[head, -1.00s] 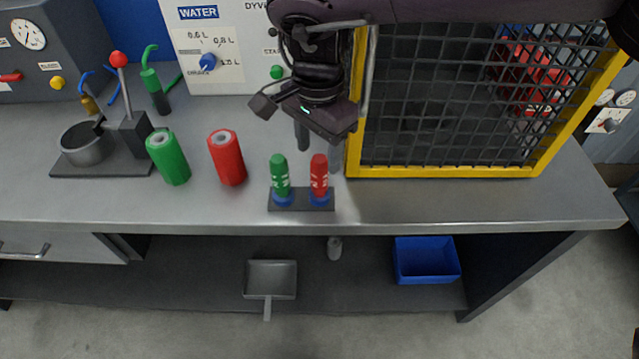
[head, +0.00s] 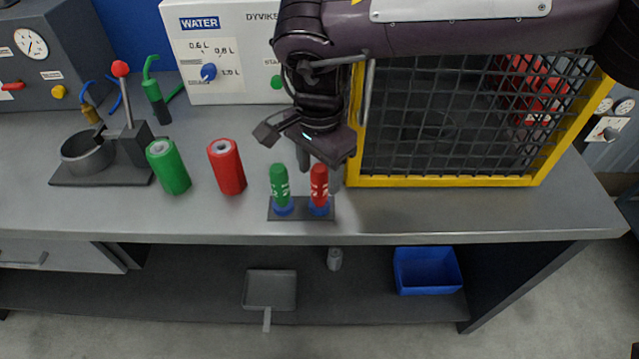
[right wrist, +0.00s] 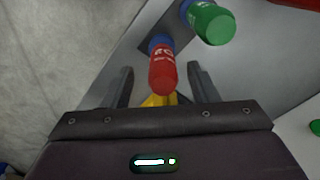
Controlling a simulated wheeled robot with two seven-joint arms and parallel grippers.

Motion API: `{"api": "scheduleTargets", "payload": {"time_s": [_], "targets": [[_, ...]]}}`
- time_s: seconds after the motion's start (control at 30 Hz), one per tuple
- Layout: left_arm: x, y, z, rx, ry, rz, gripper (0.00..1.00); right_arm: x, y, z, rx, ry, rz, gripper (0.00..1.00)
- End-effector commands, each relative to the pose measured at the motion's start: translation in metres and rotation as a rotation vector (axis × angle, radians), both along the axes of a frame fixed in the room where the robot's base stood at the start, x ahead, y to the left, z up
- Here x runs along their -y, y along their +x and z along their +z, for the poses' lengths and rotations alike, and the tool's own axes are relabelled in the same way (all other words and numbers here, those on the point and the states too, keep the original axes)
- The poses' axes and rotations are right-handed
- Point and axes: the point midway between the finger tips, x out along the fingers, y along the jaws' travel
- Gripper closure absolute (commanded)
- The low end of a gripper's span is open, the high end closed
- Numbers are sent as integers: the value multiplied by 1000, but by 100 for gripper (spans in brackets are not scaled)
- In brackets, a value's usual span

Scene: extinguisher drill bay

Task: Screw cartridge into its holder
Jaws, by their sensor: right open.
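A small red cartridge (head: 319,183) with white lettering stands upright in a blue collar on a dark rack (head: 301,214) near the bench's front edge. A matching green cartridge (head: 280,186) stands in the left collar. My right gripper (head: 320,178) is open, pointing down at the red cartridge. In the right wrist view the red cartridge (right wrist: 162,70) shows between the open fingers (right wrist: 162,82), with gaps on both sides. The green cartridge (right wrist: 212,24) is beside it. A larger green cylinder (head: 168,168) and red cylinder (head: 227,168), each with a round top opening, stand left. My left gripper is out of view.
A yellow-framed mesh cage (head: 440,181) stands close right of the gripper. A white WATER panel (head: 215,60) is behind. A lever device with a grey cup (head: 88,150) is at left. Bench space in front of the cylinders is clear. A blue bin (head: 428,270) is on the lower shelf.

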Motion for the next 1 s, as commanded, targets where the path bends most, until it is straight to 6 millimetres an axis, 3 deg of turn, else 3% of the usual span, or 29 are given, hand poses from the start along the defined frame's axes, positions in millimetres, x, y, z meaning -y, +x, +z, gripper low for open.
{"api": "scheduleTargets", "payload": {"time_s": [0.4,0.77,1.0], "targets": [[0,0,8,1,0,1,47,1,5,-49,-1,-1,-1,46],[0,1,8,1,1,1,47,1,5,-52,0,-1,-1,46],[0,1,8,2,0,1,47,1,5,-52,0,-1,-1,74]]}}
